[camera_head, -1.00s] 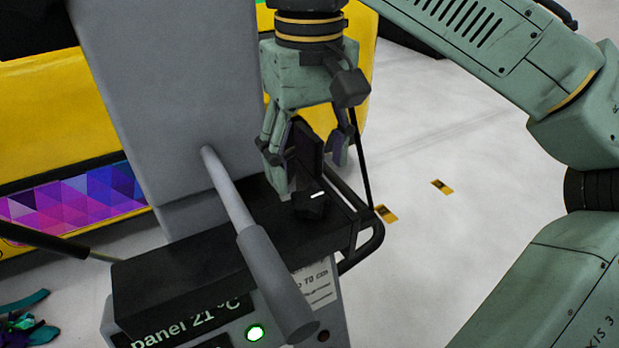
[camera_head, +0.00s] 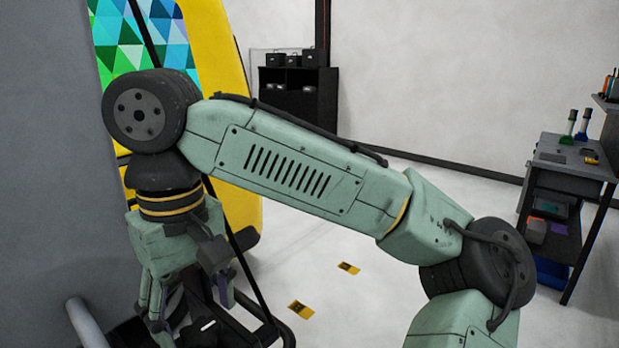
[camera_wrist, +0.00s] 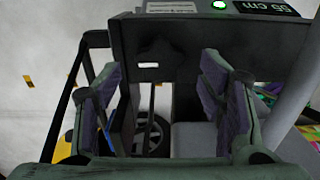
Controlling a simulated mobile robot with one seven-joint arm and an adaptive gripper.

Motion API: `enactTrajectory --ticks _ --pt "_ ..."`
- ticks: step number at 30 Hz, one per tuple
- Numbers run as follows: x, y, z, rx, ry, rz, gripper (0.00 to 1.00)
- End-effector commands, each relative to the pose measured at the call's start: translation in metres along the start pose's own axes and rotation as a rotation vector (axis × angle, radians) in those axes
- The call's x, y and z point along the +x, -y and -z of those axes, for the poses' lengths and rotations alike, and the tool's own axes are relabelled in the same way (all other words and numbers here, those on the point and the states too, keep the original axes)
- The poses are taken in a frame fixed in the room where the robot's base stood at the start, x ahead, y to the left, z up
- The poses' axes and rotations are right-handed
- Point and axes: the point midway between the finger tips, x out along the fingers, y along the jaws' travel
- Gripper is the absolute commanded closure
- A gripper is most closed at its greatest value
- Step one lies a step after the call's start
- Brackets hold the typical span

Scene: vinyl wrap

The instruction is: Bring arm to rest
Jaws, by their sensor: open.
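My gripper (camera_head: 190,310) hangs pointing down at the lower left of the head view, at the end of my green arm. In the wrist view my gripper (camera_wrist: 168,105) has its two purple-padded fingers wide apart with nothing held between them. Beyond the fingers is a black cart top (camera_wrist: 215,50) with a dark knob (camera_wrist: 160,52) on it, which lies between the fingertips in the picture. I cannot tell whether the fingers touch the cart.
A yellow vehicle (camera_head: 235,110) with coloured triangles is behind. A workbench (camera_head: 575,165) stands far right. Open floor (camera_head: 400,250) lies between, with yellow markers.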

Motion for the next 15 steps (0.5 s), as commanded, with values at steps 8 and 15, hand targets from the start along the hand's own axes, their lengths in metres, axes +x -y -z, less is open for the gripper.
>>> enactTrajectory --ticks 8,15 --pt "0.024 0.001 0.0 -0.042 0.0 0.0 0.37" --pt "0.024 0.0 0.0 -0.073 0.0 0.0 0.37"
